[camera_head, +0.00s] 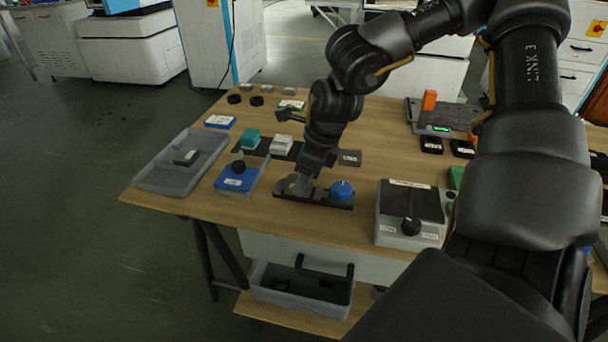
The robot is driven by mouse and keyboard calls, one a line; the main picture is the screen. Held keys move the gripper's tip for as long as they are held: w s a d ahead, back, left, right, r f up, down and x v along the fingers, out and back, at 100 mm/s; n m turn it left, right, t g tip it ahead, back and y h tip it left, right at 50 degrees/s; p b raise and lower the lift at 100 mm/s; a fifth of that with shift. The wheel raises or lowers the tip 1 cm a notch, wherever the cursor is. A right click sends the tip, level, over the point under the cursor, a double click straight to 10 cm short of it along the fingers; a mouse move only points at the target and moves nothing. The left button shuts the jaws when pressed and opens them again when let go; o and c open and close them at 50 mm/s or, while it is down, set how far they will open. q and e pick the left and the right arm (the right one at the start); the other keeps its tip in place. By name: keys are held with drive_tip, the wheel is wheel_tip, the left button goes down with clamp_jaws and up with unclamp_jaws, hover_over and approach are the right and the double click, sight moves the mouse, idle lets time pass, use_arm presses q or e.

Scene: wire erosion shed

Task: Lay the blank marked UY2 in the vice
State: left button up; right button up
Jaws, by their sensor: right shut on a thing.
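My right gripper (301,183) reaches down from the right to the left part of a dark low fixture with a blue round knob (342,190), which looks like the vice (318,200). The gripper is shut on a small grey thing, probably a blank, mostly hidden by the fingers. I cannot read a mark on it or tell whether it touches the vice. A grey labelled block (350,157) lies on the table behind the knob. Another grey labelled block (187,157) lies in the grey tray (150,178). Their labels are too small to read. My left gripper is out of view.
A blue box with a black knob (237,178) stands left of the vice. A grey device with a black knob (410,225) stands to the right. Teal (251,139) and white (282,145) blocks stand behind. The table's front edge is close to the vice.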

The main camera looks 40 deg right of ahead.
drive_tip(key=shift+f+b, duration=0.3)
drive_tip(key=shift+b, duration=0.1)
drive_tip(key=o, duration=1.8)
drive_tip(key=shift+c, duration=0.2)
drive_tip(key=shift+s+r+p, duration=0.1)
drive_tip(key=shift+r+p, duration=1.7)
drive_tip(key=shift+r, duration=1.7)
